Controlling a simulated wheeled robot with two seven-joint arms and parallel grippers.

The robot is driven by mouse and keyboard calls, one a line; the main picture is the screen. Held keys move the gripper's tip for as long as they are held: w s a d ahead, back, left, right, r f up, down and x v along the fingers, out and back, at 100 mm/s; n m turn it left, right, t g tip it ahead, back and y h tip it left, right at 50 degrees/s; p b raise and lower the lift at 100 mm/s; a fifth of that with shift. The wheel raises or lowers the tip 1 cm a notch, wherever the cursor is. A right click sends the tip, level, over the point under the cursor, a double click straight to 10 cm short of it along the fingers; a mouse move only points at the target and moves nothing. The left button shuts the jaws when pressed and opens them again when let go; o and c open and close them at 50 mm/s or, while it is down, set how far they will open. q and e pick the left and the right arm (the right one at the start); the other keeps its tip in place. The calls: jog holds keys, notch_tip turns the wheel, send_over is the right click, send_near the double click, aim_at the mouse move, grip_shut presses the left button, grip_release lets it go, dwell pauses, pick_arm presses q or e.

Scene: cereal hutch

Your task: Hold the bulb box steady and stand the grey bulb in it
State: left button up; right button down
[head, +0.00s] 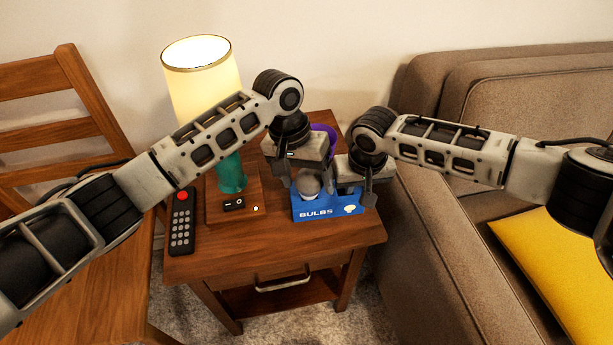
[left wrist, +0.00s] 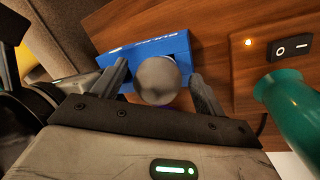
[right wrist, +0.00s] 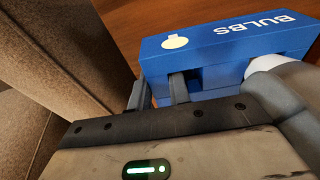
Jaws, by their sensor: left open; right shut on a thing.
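The blue bulb box (head: 335,207), lettered BULBS, sits on the small wooden table; it also shows in the left wrist view (left wrist: 122,55) and right wrist view (right wrist: 225,50). The round grey bulb (head: 309,186) is upright at the box's opening, and I cannot tell how deep it sits. My left gripper (head: 300,187) is open, with a finger on either side of the bulb (left wrist: 158,80), apart from it in the left wrist view. My right gripper (right wrist: 160,92) is shut on the box's wall at its right end.
A lit lamp (head: 200,80) with a teal base (head: 231,175) stands on a wooden block with a switch (head: 234,204). A remote (head: 181,222) lies at the table's left. A purple thing (head: 328,133) is partly hidden behind my left gripper. A sofa (head: 440,235) stands right.

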pick_arm(q)
jog(key=v, duration=1.2)
dwell(0.4)
pick_arm(e)
jog(key=c, duration=1.2)
grip_release()
jog(key=shift+c, duration=0.2)
jog(key=shift+r, duration=0.1)
